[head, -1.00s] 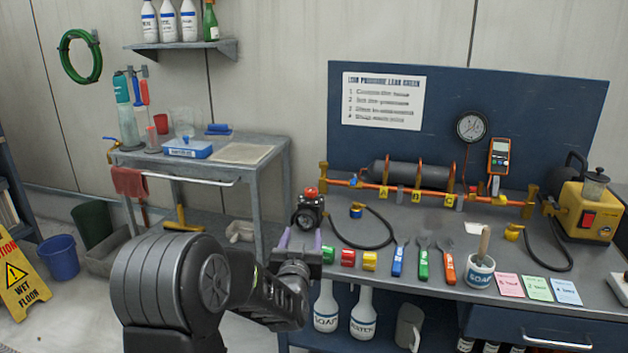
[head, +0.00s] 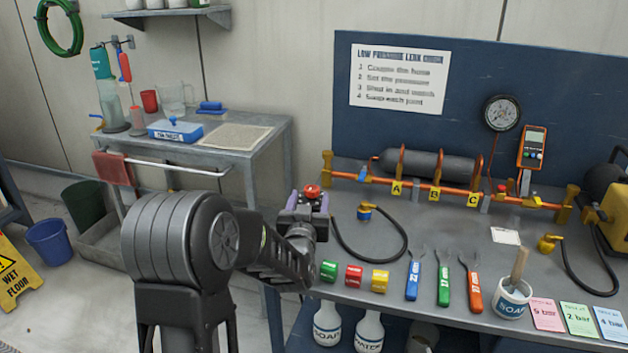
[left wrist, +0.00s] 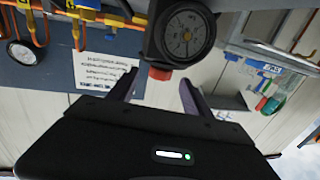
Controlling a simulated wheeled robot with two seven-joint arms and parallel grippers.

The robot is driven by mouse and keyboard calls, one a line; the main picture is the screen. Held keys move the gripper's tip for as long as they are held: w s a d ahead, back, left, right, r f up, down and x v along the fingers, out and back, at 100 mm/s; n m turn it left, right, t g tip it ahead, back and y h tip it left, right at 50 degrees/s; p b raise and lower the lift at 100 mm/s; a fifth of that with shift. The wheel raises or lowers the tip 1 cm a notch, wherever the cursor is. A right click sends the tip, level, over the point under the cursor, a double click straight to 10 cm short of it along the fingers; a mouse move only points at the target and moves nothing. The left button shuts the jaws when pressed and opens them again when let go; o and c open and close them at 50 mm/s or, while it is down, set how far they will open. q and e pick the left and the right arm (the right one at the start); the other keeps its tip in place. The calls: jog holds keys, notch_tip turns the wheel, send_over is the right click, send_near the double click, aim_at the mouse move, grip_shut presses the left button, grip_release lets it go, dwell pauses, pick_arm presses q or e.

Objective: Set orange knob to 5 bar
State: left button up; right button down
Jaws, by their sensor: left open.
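The orange-red knob (head: 312,191) sits on top of a dark regulator at the bench's left end. In the left wrist view, which is upside down, the knob (left wrist: 160,73) shows beside the regulator's round black gauge (left wrist: 188,33). The gauge figures are too small to read. My left gripper (head: 309,203) is open, its fingers on either side of the knob in the picture. In the left wrist view the knob lies between the fingertips (left wrist: 158,84), with gaps and no clear contact. In the head view my gripper hides the gauge. My right gripper is out of view.
A pink "5 bar" card (head: 546,315) lies at right. A black hose (head: 370,258) curls right of the regulator. A grey cart (head: 275,150) stands at left.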

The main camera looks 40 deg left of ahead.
aim_at(313, 186)
pick_arm(q)
jog(key=shift+x, duration=3.85)
jog(key=shift+c, duration=0.5)
grip_shut()
